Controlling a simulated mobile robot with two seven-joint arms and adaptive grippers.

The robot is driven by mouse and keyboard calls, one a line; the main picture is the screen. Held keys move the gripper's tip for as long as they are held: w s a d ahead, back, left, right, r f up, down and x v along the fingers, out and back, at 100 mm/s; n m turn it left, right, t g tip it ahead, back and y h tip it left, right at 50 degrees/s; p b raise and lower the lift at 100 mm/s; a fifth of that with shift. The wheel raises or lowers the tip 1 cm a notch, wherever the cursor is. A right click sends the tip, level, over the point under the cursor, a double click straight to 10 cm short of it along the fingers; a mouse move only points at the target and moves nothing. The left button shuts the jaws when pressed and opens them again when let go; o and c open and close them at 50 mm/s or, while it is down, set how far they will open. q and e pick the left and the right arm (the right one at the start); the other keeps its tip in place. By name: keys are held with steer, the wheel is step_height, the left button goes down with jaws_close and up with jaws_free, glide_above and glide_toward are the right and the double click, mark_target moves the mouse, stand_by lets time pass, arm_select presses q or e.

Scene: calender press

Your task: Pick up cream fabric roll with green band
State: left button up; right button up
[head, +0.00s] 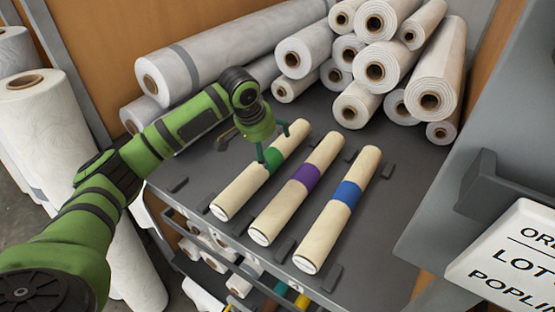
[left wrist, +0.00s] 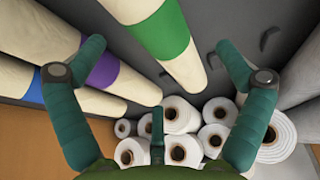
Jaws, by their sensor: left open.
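The cream fabric roll with the green band (head: 242,190) lies leftmost of three cream rolls on the grey shelf. It also shows in the left wrist view (left wrist: 187,70), its green band between my fingertips in the picture. My left gripper (head: 273,146) is open, over the roll at the green band. In the left wrist view its fingers (left wrist: 159,44) are spread wide to either side of the roll, with nothing held. I cannot tell whether they touch it. My right gripper is not in view.
The cream rolls with a purple band (head: 282,212) and a blue band (head: 330,225) lie alongside, to the right. Small dark stops (head: 327,276) stick up from the shelf (head: 385,215). White rolls (head: 380,70) are stacked behind. A lettered sign (head: 515,250) stands at lower right.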

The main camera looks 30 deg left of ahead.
mark_target(270, 159)
arm_select(q)
steer(key=shift+a+f, duration=0.1)
steer(key=shift+f, duration=0.05)
steer(key=shift+s+d+f+p, duration=0.15)
steer(key=shift+s+f+p, duration=0.1)
steer(key=shift+f+p, duration=0.3)
steer(key=shift+s+d+f+p, duration=0.15)
steer(key=shift+s+f+p, duration=0.1)
steer(key=shift+f+p, duration=0.3)
steer(key=x, duration=0.3)
steer(key=shift+w+f, duration=0.15)
steer(key=shift+f, duration=0.2)
steer(key=shift+c, duration=0.4)
steer(key=c, duration=1.3)
steer(key=shift+c, duration=0.2)
steer(key=shift+r, duration=0.2)
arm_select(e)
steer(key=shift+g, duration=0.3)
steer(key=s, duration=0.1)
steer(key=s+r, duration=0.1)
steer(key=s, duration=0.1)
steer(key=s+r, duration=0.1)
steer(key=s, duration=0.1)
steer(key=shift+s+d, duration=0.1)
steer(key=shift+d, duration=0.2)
